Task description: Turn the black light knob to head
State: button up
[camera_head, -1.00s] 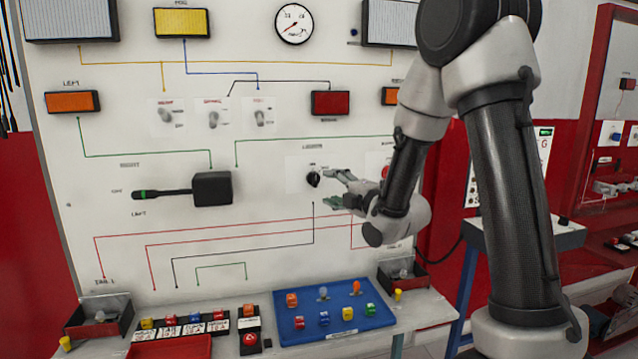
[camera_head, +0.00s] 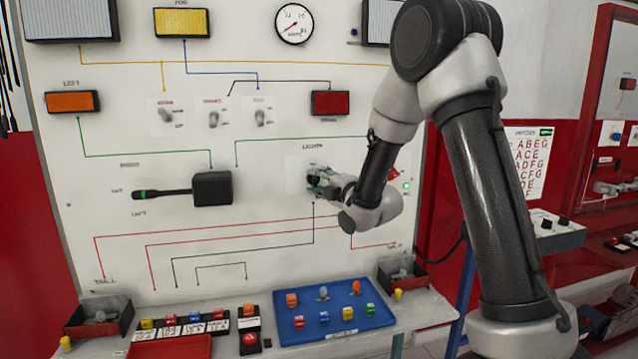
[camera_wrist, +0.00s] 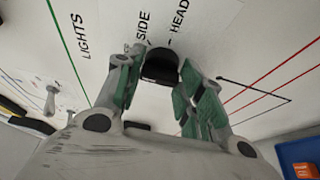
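The black light knob (camera_wrist: 161,66) is on the white panel. In the wrist view it sits between the fingertips of my gripper (camera_wrist: 158,78), under the printed words SIDE (camera_wrist: 143,27) and HEAD (camera_wrist: 180,18). The green-padded fingers are apart, one on each side of the knob, with a gap visible at least on the right. In the head view my gripper (camera_head: 318,182) is at the panel below the LIGHTS label and largely covers the knob. Whether a finger touches the knob is not clear.
A black stalk lever with a box (camera_head: 212,188) sticks out left of the knob. Toggle switches (camera_head: 213,118) sit above. A blue tray (camera_head: 290,325) with coloured parts and a dark bin (camera_head: 405,272) lie on the bench below. The panel between lever and knob is clear.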

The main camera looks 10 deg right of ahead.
jog(key=shift+c, duration=0.6)
jog(key=shift+f+m, duration=0.1)
jog(key=shift+m, duration=0.2)
jog(key=m+t, duration=0.1)
jog(key=m, duration=0.1)
jog(key=shift+f+m, duration=0.15)
jog(key=shift+m, duration=0.25)
jog(key=m+t, duration=0.1)
jog(key=m, duration=0.2)
jog(key=m+t, duration=0.1)
jog(key=m, duration=0.2)
jog(key=shift+a+f+h, duration=0.15)
jog(key=shift+h, duration=0.25)
jog(key=m+t+h, duration=0.1)
jog(key=m, duration=0.2)
jog(key=m+t+h, duration=0.1)
jog(key=m, duration=0.2)
jog(key=shift+a+f, duration=0.1)
jog(key=shift+a, duration=0.05)
jog(key=m+h, duration=0.2)
jog(key=m, duration=0.1)
jog(key=m+h, duration=0.2)
jog(key=m, duration=0.2)
jog(key=shift+a+t, duration=0.1)
jog(key=shift+t, duration=0.3)
